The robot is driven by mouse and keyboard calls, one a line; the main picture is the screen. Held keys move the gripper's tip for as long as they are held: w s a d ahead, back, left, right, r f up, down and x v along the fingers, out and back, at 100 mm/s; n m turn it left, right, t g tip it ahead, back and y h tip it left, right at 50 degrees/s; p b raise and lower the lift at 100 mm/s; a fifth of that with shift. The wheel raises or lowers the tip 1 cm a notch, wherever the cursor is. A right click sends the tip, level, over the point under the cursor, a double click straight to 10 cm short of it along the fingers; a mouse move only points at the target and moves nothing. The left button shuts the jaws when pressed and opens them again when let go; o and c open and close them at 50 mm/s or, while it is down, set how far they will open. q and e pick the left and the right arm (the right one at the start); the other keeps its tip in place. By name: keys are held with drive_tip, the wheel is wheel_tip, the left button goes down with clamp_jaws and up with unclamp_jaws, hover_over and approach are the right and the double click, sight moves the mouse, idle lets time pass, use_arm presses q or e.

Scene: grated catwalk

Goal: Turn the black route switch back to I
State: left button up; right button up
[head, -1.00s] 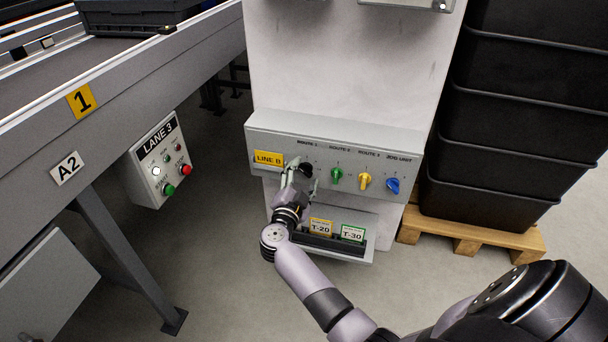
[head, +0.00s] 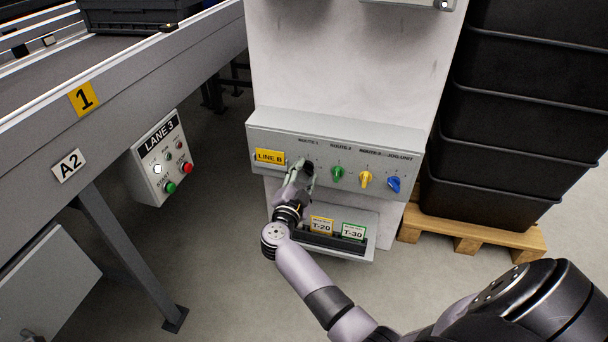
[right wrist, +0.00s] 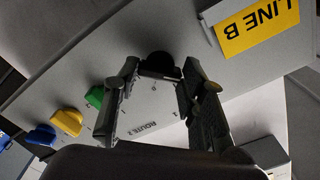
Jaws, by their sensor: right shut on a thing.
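The black route switch (head: 308,166) is the leftmost knob on the sloped grey panel (head: 262,136), under the ROUTE 1 label. In the right wrist view the black knob (right wrist: 160,65) sits between the fingertips. My right gripper (head: 304,176) is shut on this knob, with one finger on each side; it also shows in the right wrist view (right wrist: 162,70). The fingers partly cover the knob and its scale, so I cannot tell which mark it points at. My left gripper is not in view.
A green knob (head: 337,174), a yellow knob (head: 365,179) and a blue knob (head: 393,184) are to the right on the panel. A yellow LINE B sign (head: 269,156) is to the left. A tray with T-20 (head: 321,226) and T-30 (head: 353,231) cards is below.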

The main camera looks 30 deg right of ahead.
drive_tip(key=shift+m, duration=0.3)
drive_tip(key=m+p, duration=0.1)
drive_tip(key=m, duration=0.2)
drive_tip(key=shift+m, duration=2.5)
drive_tip(key=o, duration=1.2)
drive_tip(key=shift+c, duration=0.2)
